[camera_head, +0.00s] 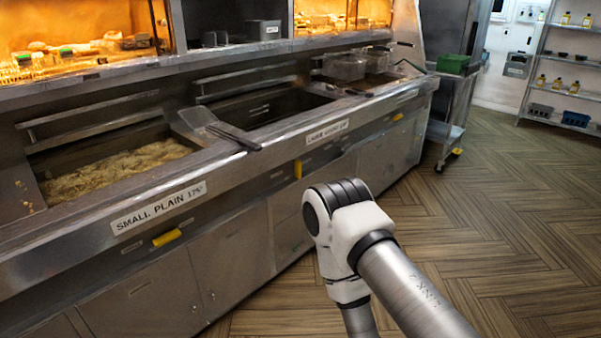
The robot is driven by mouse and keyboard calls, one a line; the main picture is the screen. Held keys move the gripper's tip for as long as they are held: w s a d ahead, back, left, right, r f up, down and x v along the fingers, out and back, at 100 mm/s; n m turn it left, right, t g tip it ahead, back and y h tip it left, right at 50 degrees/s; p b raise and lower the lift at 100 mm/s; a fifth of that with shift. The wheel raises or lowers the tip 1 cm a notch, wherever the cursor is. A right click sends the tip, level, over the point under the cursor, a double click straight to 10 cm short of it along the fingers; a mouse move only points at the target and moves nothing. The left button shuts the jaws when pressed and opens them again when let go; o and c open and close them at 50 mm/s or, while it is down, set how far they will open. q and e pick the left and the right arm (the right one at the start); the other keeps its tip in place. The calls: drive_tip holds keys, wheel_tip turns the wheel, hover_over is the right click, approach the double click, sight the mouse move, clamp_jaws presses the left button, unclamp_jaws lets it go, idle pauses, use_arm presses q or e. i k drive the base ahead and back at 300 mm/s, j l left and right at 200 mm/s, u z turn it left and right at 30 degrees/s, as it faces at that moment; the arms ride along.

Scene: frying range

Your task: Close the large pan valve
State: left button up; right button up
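The large pan's label (327,132) is on the range front below the middle pan (262,104), which looks dark inside. Beneath it a yellow valve handle (298,169) stands upright on the front panel. Under the small pan's label (158,207), another yellow handle (167,237) lies nearly level. A third, small yellow handle (397,117) shows farther right. One of my arms comes in from the lower right, with its white joint right of and below the upright handle in the picture. Neither gripper is in view.
The small pan (125,165) holds pale yellow contents. A flat metal scoop (222,131) lies across the rim between the pans. A trolley (451,105) with a green bin (453,63) stands past the range's far end. The wooden floor (490,200) at right is clear.

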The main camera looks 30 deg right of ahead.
sight(298, 168)
drive_tip(key=i+l, duration=0.2)
drive_tip(key=l, duration=0.35)
drive_tip(key=i+l+z, duration=0.1)
drive_tip(key=l, duration=0.45)
drive_tip(key=i+l, duration=0.35)
drive_tip(key=l, duration=0.2)
drive_tip(key=i+l+z, duration=0.1)
drive_tip(key=l, duration=0.45)
drive_tip(key=i+l, duration=0.35)
drive_tip(key=l, duration=0.2)
drive_tip(key=i+l+z, duration=0.1)
drive_tip(key=i+l, duration=0.15)
drive_tip(key=l, duration=0.25)
drive_tip(key=i+l, duration=0.25)
drive_tip(key=l, duration=0.25)
drive_tip(key=i+l+z, duration=0.1)
drive_tip(key=i+l, duration=0.15)
drive_tip(key=l, duration=0.3)
